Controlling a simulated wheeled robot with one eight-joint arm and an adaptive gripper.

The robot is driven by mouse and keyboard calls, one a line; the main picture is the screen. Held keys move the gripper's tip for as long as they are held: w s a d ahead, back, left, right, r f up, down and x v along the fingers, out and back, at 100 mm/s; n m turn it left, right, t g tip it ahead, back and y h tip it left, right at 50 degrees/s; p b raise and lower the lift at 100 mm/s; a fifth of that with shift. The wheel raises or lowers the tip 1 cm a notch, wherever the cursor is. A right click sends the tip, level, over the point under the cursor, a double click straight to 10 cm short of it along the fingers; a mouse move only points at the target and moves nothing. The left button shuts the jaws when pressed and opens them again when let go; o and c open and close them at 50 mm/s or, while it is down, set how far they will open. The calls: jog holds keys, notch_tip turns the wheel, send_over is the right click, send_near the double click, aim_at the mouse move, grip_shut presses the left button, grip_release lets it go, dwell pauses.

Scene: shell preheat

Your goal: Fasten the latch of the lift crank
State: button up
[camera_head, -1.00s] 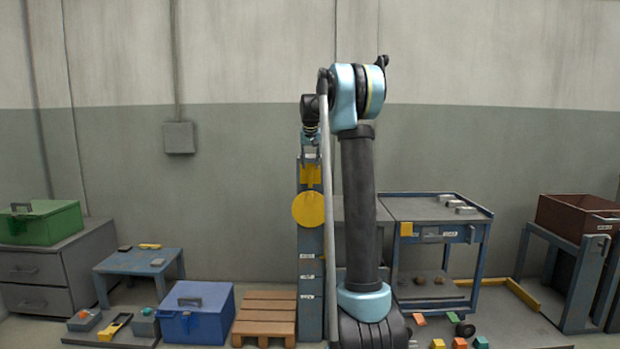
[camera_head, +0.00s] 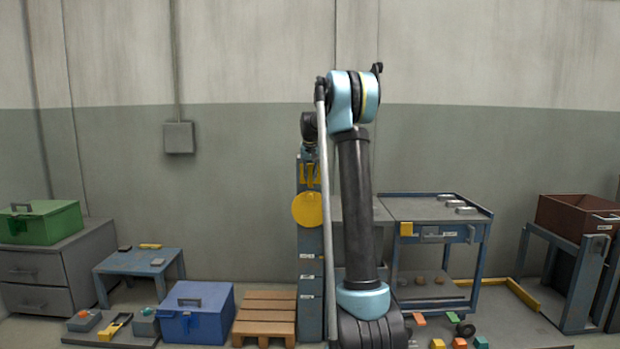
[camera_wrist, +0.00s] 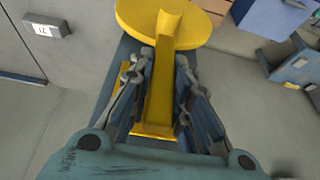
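A blue post (camera_head: 310,240) carries a yellow disc (camera_head: 307,209) with an upright yellow bar (camera_head: 309,174) above it. These look like the lift crank and its latch. In the wrist view the yellow bar (camera_wrist: 160,95) runs from the disc (camera_wrist: 200,25) down between my fingers. My gripper (camera_wrist: 165,58) straddles the bar from above, one finger on each side. The fingers look open, with a narrow gap at the right; contact at the left is unclear. In the head view my gripper (camera_head: 308,158) is small and partly merges with the post top.
A wooden pallet (camera_head: 265,318) and a blue toolbox (camera_head: 197,312) lie left of the post. A blue cart (camera_head: 437,207) stands to the right, behind my arm. A grey wall box (camera_head: 178,138) hangs at the left.

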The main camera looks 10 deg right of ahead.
grip_shut()
jog(key=h, duration=0.2)
jog(key=n+h, duration=0.1)
jog(key=h, duration=0.1)
jog(key=shift+a, duration=0.35)
jog(key=h, duration=0.2)
jog(key=n+h, duration=0.1)
jog(key=h, duration=0.1)
jog(key=shift+a+f+g+h, duration=0.15)
jog(key=shift+g+h, duration=0.15)
jog(key=h, duration=0.2)
jog(key=n+h, duration=0.1)
jog(key=h, duration=0.1)
jog(key=shift+a+f, duration=0.1)
jog(key=shift+f, duration=0.15)
jog(key=shift+f+n+t+h, duration=0.15)
jog(key=shift+n+h, duration=0.25)
jog(key=shift+h, duration=0.6)
jog(key=shift+f+n+t+h, duration=0.1)
jog(key=shift+n+t+h, duration=0.25)
jog(key=shift+h, duration=0.65)
jog(key=o, duration=0.9)
grip_release()
jog(key=shift+r, duration=0.1)
